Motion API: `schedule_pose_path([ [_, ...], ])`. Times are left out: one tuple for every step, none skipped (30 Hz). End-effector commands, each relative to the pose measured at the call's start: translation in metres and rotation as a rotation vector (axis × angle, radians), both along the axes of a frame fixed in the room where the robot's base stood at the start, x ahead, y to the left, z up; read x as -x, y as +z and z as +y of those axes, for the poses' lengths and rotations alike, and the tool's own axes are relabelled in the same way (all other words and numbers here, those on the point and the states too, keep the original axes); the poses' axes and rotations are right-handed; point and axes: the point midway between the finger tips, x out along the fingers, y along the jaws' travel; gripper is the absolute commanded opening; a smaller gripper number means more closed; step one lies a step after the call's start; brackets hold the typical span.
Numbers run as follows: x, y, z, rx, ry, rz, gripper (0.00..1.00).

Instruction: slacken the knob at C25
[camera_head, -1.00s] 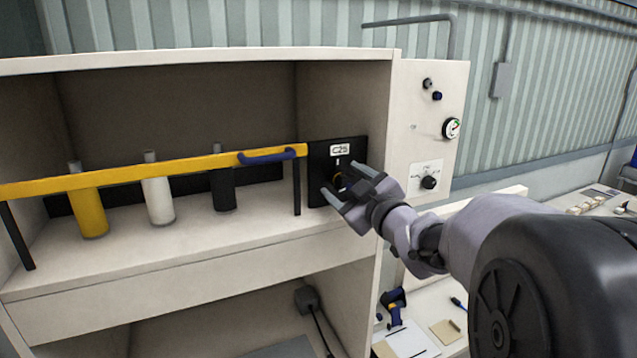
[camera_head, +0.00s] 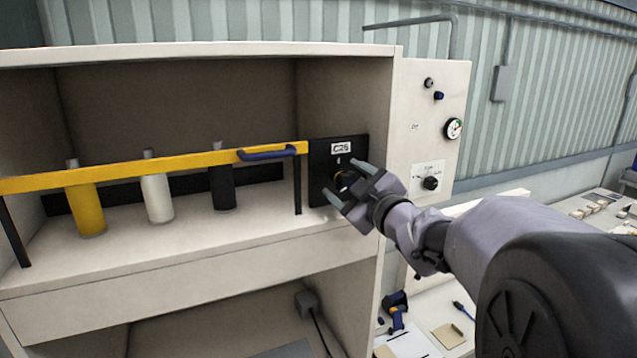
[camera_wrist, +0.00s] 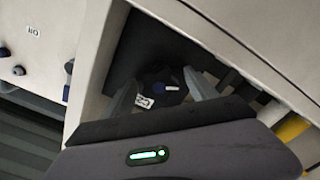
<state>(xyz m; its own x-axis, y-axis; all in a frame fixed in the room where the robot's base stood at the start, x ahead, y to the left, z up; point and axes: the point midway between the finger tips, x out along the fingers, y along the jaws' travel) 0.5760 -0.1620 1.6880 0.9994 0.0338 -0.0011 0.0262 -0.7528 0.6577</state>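The C25 panel (camera_head: 325,160) is a black plate on the right inner wall of the upper cabinet bay, with a white C25 label (camera_head: 341,147) at its top. The knob (camera_head: 338,181) shows a bit of yellow and is mostly hidden by my gripper in the head view. In the wrist view the knob (camera_wrist: 168,88) is a dark round shape with a pale and blue mark. My gripper (camera_head: 340,177) is open in front of the panel, its two fingers apart on either side of the knob. I cannot tell whether they touch it.
A yellow bar (camera_head: 200,160) with a blue handle (camera_head: 266,155) crosses the bay left of the panel. Behind it stand yellow (camera_head: 86,212), white (camera_head: 157,198) and black (camera_head: 223,188) cylinders. Right of the bay, a side panel carries a gauge (camera_head: 453,128) and another knob (camera_head: 430,183).

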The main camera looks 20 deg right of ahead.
Motion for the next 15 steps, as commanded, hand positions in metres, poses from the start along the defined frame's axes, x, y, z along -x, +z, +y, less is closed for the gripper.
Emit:
schedule_pose_path([
  [0.0,0.0,0.0,0.0,0.0,0.0,0.67],
  [0.0,0.0,0.0,0.0,0.0,0.0,0.67],
  [0.0,0.0,0.0,0.0,0.0,0.0,0.67],
  [0.0,0.0,0.0,0.0,0.0,0.0,0.67],
  [0.0,0.0,0.0,0.0,0.0,0.0,0.67],
  [0.001,0.0,0.0,0.0,0.0,0.0,0.67],
  [0.002,0.0,0.0,0.0,-0.001,-0.001,0.67],
  [0.004,0.0,0.0,0.0,0.0,-0.001,0.67],
  [0.009,0.001,-0.001,0.001,-0.001,-0.002,0.67],
  [0.014,0.001,-0.001,0.001,-0.002,-0.002,0.67],
  [0.02,0.0,-0.002,0.001,-0.004,-0.002,0.67],
  [0.03,0.0,-0.002,0.001,-0.002,-0.002,0.67],
  [0.039,0.001,-0.003,0.002,-0.004,-0.003,0.67],
  [0.048,0.001,-0.003,0.001,-0.005,-0.002,0.67],
  [0.061,0.001,-0.003,0.002,-0.005,-0.002,0.67],
])
